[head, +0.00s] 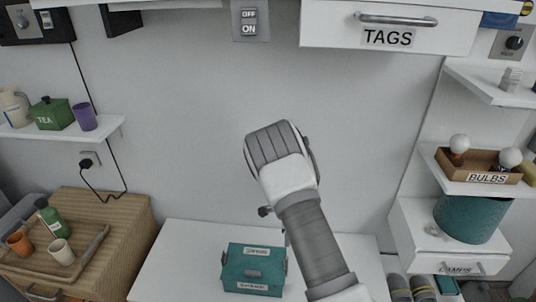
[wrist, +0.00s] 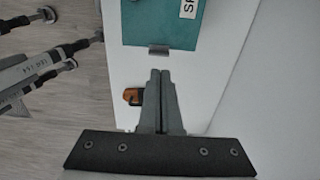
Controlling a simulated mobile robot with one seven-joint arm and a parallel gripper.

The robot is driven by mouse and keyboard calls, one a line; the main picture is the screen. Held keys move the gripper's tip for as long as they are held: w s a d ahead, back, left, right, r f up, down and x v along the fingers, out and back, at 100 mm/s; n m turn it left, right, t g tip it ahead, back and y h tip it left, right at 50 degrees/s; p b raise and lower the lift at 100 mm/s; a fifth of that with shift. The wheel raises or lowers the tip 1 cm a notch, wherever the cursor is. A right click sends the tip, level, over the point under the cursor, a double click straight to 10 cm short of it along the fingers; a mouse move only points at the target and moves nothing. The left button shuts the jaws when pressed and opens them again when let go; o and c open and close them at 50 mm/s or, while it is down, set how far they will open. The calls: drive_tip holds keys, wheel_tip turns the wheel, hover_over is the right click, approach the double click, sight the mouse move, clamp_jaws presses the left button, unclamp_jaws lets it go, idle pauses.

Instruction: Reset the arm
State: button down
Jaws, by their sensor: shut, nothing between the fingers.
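My arm (head: 310,235) rises in the middle of the head view, in front of the grey wall. In that view my gripper's fingers are hidden behind the arm. In the wrist view my gripper (wrist: 160,75) points at the white desk from above, with its two fingers together and nothing between them. The white desk (head: 185,260) lies below the arm in the head view. A teal box (head: 254,270) with labels stands on it, left of the arm. The box also shows at the top of the wrist view (wrist: 150,25), beyond the fingertips.
A small orange and black item (wrist: 132,97) lies on the desk left of the fingers. The TAGS drawer (head: 330,25) hangs above. Shelves with a BULBS box (head: 450,166) are at right. The wall's middle is bare.

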drive_tip(key=s+r+n+t+y+p, duration=0.1)
drive_tip(key=s+r+n, duration=0.15)
drive_tip(key=r, duration=0.85)
drive_tip(key=s+a+r+n+p, duration=0.1)
drive_tip(key=s+r+n, duration=0.15)
drive_tip(key=r, duration=0.75)
drive_tip(key=s+r+n+t+y, duration=0.15)
drive_tip(key=r+n, duration=0.25)
drive_tip(key=r, duration=0.7)
drive_tip(key=s+d+r+n+t+h+p, duration=0.1)
drive_tip(key=s+r+n, duration=0.4)
drive_tip(key=s, duration=0.6)
drive_tip(key=s+d+r+n+t+h+p, duration=0.1)
drive_tip(key=s+r+n+t+p, duration=0.1)
drive_tip(key=s+r+n, duration=0.4)
drive_tip(key=s+r, duration=0.3)
drive_tip(key=s, duration=0.3)
drive_tip(key=shift+d+r, duration=0.2)
drive_tip(key=shift+d, duration=0.2)
drive_tip(key=shift+h, duration=0.25)
